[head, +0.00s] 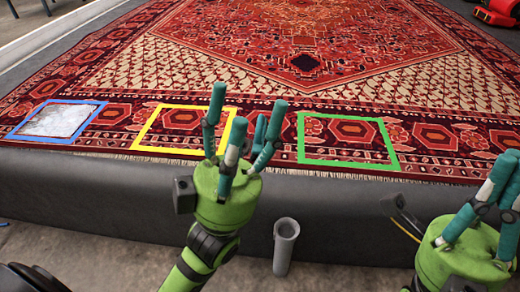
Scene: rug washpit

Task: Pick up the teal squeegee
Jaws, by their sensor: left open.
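I cannot make out a teal squeegee in the head view. My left gripper (248,100) is open in front of the rug (310,50), with its teal fingers spread and pointing up and away. I see nothing held between them. Its fingers and green palm hide part of the rug's near border between the yellow and green frames. My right gripper (485,195) is at the lower right, partly cut off by the picture edge. Its teal fingers overlap in this view, so its opening is unclear.
A blue frame (22,134) around a whitish patch (57,121), a yellow frame (165,151) and a green frame (348,163) lie along the rug's near border. A grey tube (285,247) stands before the dark ledge (100,190). A red object (497,13) is at the far right.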

